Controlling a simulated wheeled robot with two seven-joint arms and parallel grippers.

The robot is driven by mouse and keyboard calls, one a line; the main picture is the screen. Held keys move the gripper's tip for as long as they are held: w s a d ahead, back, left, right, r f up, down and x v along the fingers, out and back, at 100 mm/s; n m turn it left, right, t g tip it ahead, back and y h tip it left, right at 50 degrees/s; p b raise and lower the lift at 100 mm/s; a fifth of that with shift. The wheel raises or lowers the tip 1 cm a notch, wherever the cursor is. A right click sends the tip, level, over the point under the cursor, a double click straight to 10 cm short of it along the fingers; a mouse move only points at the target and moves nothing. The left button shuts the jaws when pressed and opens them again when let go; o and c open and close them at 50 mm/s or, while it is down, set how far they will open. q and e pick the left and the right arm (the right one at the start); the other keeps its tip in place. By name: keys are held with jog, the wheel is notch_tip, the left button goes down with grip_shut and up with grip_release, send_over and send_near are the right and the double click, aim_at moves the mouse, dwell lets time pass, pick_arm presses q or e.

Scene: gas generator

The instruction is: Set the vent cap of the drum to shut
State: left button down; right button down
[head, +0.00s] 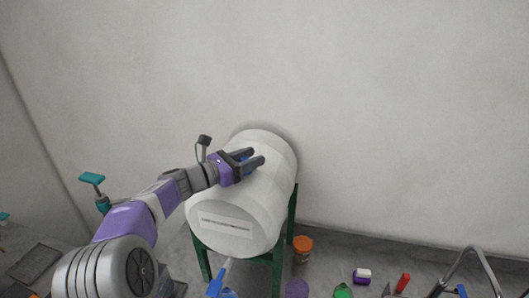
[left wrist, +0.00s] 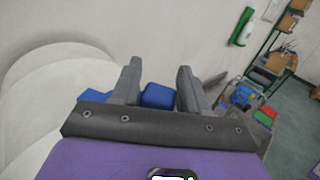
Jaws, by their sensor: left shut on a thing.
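The drum (head: 268,187) is a large white cylinder lying on its side on a green stand (head: 292,215), with a printed label on its front end. My left gripper (head: 254,157) is over the top of the drum, its fingers pointing right. It is shut on a small blue part, the vent cap (left wrist: 158,96), which shows between the two grey fingers in the left wrist view. The fingers and palm hide most of the cap, so I cannot tell its angle. The drum's white side (left wrist: 50,95) fills the left of the wrist view. My right gripper is not in view.
A blue-handled tap (head: 217,283) is below the drum's front. On the bench stand an orange-lidded jar (head: 302,248), a purple and white box (head: 362,276), a red item (head: 403,282) and a curved metal faucet (head: 470,258). The plain wall is close behind the drum.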

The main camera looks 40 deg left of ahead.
pick_arm(q)
jog(key=shift+s+a+f, duration=0.3)
jog(key=shift+s+a, duration=0.1)
jog(key=shift+s, duration=0.3)
dwell(0.9)
jog(key=c, duration=0.8)
grip_release()
jog(key=shift+s+d+r, duration=0.1)
jog(key=shift+s, duration=0.05)
jog(key=shift+o, duration=0.2)
jog(key=shift+s+d+r, duration=0.1)
jog(key=shift+s+r, duration=0.1)
jog(key=shift+s, duration=0.1)
jog(key=shift+w, duration=0.25)
jog(key=b+v, duration=0.1)
jog(key=v, duration=0.6)
jog(key=shift+s+b, duration=0.25)
jog(key=shift+b, duration=0.1)
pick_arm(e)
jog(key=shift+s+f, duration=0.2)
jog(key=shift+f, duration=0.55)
pick_arm(q)
jog(key=shift+c, duration=0.4)
